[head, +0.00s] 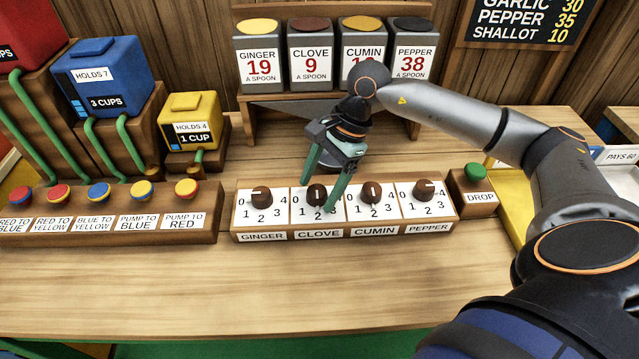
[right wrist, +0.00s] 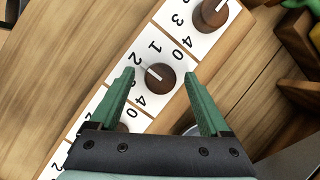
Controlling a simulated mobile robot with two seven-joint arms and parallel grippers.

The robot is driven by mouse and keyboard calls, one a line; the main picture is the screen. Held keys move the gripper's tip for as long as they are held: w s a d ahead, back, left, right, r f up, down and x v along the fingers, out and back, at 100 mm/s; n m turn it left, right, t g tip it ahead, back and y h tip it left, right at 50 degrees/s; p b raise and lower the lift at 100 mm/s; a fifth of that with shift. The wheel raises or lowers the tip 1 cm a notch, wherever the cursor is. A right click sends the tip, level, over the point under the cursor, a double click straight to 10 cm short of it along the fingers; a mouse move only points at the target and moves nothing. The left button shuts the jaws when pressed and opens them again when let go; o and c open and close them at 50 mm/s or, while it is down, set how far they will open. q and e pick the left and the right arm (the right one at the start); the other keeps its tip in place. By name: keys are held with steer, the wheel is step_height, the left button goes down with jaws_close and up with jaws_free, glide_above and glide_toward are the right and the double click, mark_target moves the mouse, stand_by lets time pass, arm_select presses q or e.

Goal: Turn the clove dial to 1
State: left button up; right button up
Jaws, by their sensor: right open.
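The clove dial (head: 317,194) is a round brown knob with a white pointer line on a white card numbered 0 to 4. In the right wrist view the clove dial (right wrist: 160,76) has its pointer toward the 2. My right gripper (head: 317,195) is over the clove card with its green fingers apart. One finger is on each side of the knob, with gaps showing in the right wrist view (right wrist: 160,78), so the knob is not gripped. The fingers hide part of the card in the head view. My left gripper is not in view.
The ginger dial (head: 261,196) stands left of the clove dial; the cumin dial (head: 373,192) and pepper dial (head: 424,189) stand right. A green drop button (head: 475,171) is beyond them. Spice canisters stand behind on a shelf (head: 249,104). The front tabletop (head: 290,280) is clear.

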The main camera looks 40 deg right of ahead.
jaws_close()
stand_by(0.8)
